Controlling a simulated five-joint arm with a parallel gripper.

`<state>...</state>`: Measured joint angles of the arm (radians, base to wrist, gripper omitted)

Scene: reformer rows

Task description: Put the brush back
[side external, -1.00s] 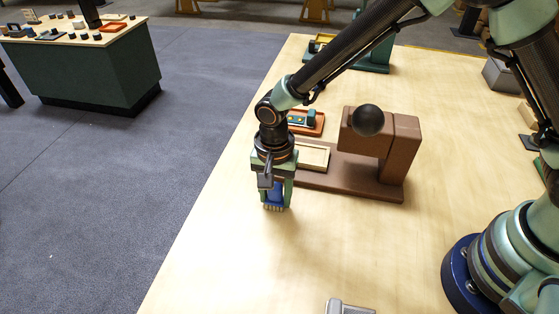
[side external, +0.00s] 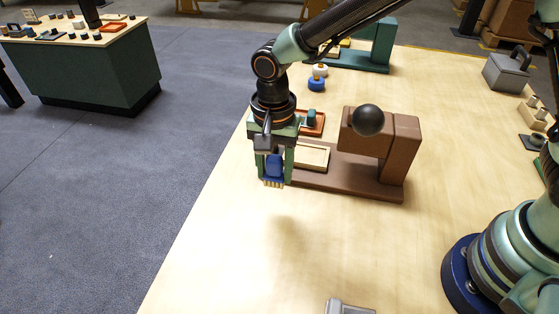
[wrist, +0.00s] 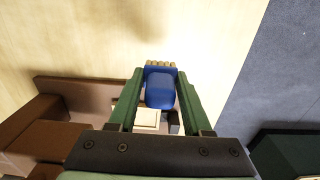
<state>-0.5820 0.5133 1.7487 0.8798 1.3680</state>
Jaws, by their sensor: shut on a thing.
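My gripper (side external: 274,168) is shut on a blue brush (side external: 273,165) with pale bristles at its lower end. The brush is upright in the side view, held above the table beside the left end of the brown machine's base. In the wrist view the brush (wrist: 160,90) sits between the two green fingers, its bristles pointing away from the wrist. The gripper hides part of the brush and of what lies behind it. The brush's storage place cannot be told from these frames.
The brown machine (side external: 400,150) with a black ball knob stands right of the gripper, with a cream tray (side external: 327,157) on its base. A red tray (side external: 321,124) and small blue and white pieces (side external: 316,84) are behind.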

